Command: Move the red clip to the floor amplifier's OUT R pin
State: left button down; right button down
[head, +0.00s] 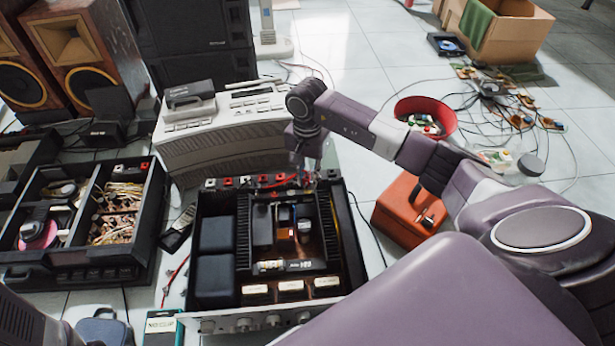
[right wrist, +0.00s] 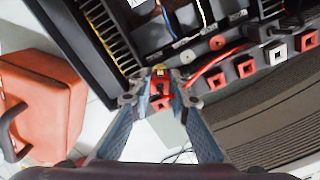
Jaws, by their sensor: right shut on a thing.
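The floor amplifier (head: 345,235) is an open black chassis in the middle of the head view, with its knobs toward me. Red and white terminals (head: 228,182) line its far edge; they show larger in the right wrist view (right wrist: 246,68). Their labels are too small to read. My right gripper (head: 308,168) is over the far right corner of the amplifier. In the right wrist view its fingers (right wrist: 160,95) are shut on the red clip (right wrist: 159,88), beside the terminal row. I cannot tell whether the clip touches a pin. A red wire (right wrist: 205,70) runs beside it.
A grey-white device (head: 215,150) stands close behind the amplifier. An orange-red case (head: 400,222) sits to its right and a black parts tray (head: 85,255) to its left. A red bowl (head: 425,108) and loose cables lie farther right. Tiled floor shows at the back.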

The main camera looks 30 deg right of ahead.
jog(key=shift+f+b, duration=0.4)
jog(key=shift+f, duration=0.2)
dwell(0.9)
jog(key=c, duration=1.7)
grip_release()
jog(key=shift+f, duration=0.1)
jog(key=shift+c, duration=0.2)
notch_tip(320, 180, up, 12)
